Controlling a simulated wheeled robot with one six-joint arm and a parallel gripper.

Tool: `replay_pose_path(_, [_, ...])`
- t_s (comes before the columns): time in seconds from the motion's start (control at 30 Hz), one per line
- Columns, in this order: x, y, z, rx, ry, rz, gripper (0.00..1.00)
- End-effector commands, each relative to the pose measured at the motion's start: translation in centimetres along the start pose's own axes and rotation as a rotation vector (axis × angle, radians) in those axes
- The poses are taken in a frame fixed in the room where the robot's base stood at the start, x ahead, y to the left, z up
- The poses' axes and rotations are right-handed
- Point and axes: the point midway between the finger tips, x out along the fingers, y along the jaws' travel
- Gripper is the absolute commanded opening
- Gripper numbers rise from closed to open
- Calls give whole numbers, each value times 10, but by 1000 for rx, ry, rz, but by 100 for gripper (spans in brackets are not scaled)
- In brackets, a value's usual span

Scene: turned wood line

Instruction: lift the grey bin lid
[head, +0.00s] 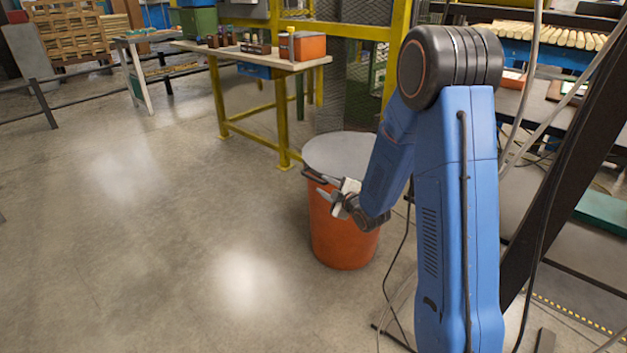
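The grey bin lid (338,152) is a flat round disc lying on top of the orange bin (338,238), which stands upright on the floor. A dark handle (315,176) shows at the bin's upper left side, just below the lid. My gripper (334,189) is in front of the bin, just below the lid's near edge and close to the handle. Its two fingers look spread apart, with nothing seen between them. My arm hides the right part of the bin and of the lid's edge. Whether the gripper touches the bin cannot be told.
A wooden-topped workbench with yellow legs (240,52) stands behind the bin, with an orange box (302,46) on it. A yellow frame with mesh rises behind the bin. Shelving and cables are at the right. The floor (150,240) at the left is clear.

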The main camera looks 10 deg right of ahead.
Motion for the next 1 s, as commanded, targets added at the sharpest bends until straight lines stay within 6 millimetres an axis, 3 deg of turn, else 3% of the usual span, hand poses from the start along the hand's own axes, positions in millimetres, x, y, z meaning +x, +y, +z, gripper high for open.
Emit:
replay_pose_path(0.3, [56,-1,0,0,1,-1,31])
replay_pose_path(0.5, [79,0,0,1,0,0,31])
replay_pose_path(0.97, [89,0,0,1,-1,0,31])
replay_pose_path(1.0, [89,0,0,1,-1,0,21])
